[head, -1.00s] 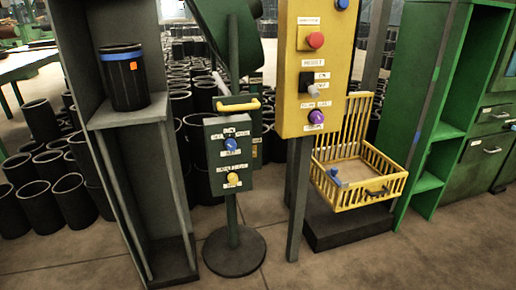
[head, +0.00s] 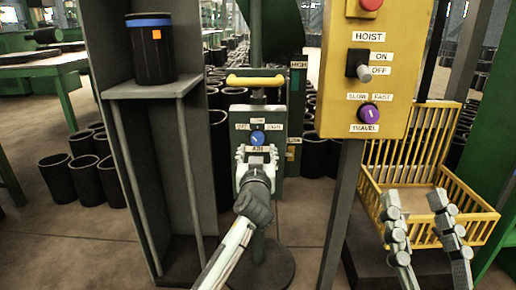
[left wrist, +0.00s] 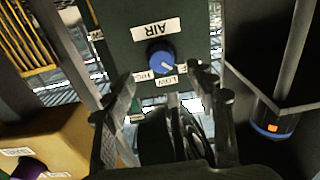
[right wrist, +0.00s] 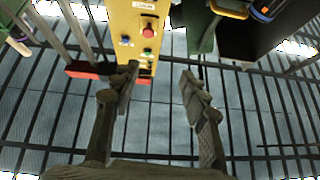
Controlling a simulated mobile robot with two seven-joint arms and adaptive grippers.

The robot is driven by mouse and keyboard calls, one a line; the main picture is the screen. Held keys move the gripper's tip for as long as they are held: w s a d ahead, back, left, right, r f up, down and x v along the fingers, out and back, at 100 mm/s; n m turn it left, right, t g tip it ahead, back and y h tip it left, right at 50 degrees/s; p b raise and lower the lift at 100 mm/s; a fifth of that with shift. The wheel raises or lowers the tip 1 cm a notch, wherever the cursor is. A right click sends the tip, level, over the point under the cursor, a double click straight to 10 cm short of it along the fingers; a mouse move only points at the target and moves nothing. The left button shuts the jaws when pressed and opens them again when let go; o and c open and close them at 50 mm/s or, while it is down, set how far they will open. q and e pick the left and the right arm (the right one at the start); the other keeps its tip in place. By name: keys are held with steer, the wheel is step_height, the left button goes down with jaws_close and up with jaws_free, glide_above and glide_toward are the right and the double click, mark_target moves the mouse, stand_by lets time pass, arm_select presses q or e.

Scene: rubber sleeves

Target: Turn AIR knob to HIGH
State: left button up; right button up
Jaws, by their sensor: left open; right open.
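The blue AIR knob (head: 257,138) is on the green control box (head: 238,112), above its AIR label. It also shows in the left wrist view (left wrist: 161,56), where the box appears upside down. Its pale mark points to the lower right there, toward the LOW and OFF side and away from HIGH. My left gripper (head: 256,154) is open in front of the box, just below the knob in the head view; its fingers (left wrist: 165,88) appear apart, with no clear contact. My right gripper (head: 418,202) is open and empty before the yellow basket. The lower part of the box is hidden.
A yellow panel (head: 399,100) with a HOIST switch (head: 358,66) and purple TRAVEL knob (head: 368,114) stands right of the box. A yellow handle (head: 255,82) tops the box. A grey shelf holding a black sleeve (head: 152,55) stands left. The yellow basket (head: 462,205) is at right.

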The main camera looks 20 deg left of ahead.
mark_target(257, 142)
arm_select(q)
steer(key=x, duration=0.6)
steer(key=shift+w+a+f, duration=0.1)
steer(key=shift+w+a, duration=0.05)
steer(key=shift+w, duration=0.05)
steer(key=c, duration=1.2)
